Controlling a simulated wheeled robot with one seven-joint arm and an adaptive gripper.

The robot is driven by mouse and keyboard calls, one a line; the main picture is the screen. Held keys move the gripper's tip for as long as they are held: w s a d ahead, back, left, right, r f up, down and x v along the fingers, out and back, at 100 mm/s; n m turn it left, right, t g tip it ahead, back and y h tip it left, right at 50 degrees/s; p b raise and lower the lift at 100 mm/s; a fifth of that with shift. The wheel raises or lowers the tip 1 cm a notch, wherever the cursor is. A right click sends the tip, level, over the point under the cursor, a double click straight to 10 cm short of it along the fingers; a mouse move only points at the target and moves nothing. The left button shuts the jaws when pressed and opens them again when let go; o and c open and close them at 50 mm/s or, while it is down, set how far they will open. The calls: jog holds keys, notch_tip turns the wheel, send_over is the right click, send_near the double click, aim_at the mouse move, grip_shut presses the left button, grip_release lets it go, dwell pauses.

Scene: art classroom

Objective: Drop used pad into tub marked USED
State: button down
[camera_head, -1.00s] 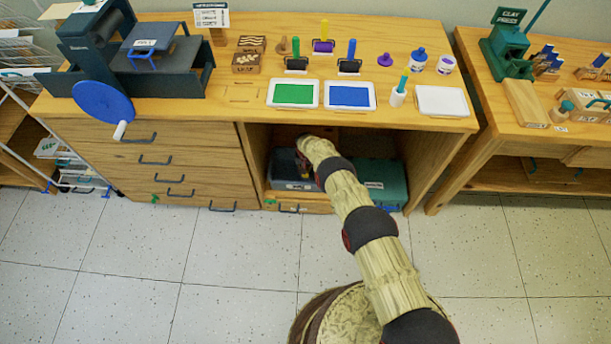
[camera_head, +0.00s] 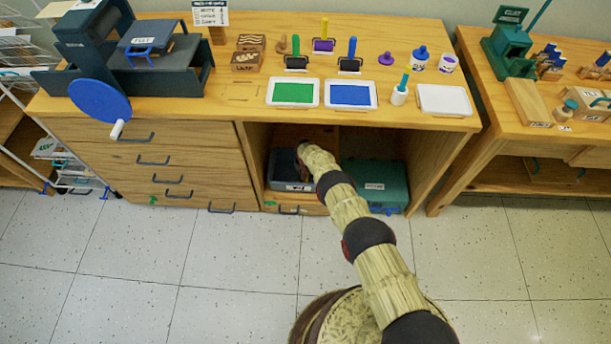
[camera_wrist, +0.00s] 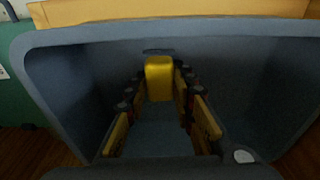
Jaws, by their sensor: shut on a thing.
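A yellow pad (camera_wrist: 159,68) is between the fingers of my gripper (camera_wrist: 162,98) in the wrist view. The gripper is shut on it, inside a grey-blue tub (camera_wrist: 75,80) whose walls rise on both sides. The tub also shows in the head view (camera_head: 291,186), in the open bay under the bench, with a pale label too small to read. In the head view my arm reaches into this bay and its end hides part of the tub. The pad cannot be made out there.
A green case (camera_head: 390,178) stands right of the tub in the same bay; its side shows in the wrist view. Wooden drawers (camera_head: 150,165) close off the bay's left. The benchtop (camera_head: 225,115) above holds ink trays, rollers and a press. The floor in front is clear.

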jog(key=c, duration=1.5)
grip_release()
jog(key=shift+r, duration=0.7)
jog(key=r+p, duration=0.3)
jog(key=r, duration=0.2)
jog(key=s+r+p, duration=0.1)
jog(key=r+p, duration=0.1)
jog(key=shift+r+p, duration=0.15)
jog(key=shift+p, duration=0.2)
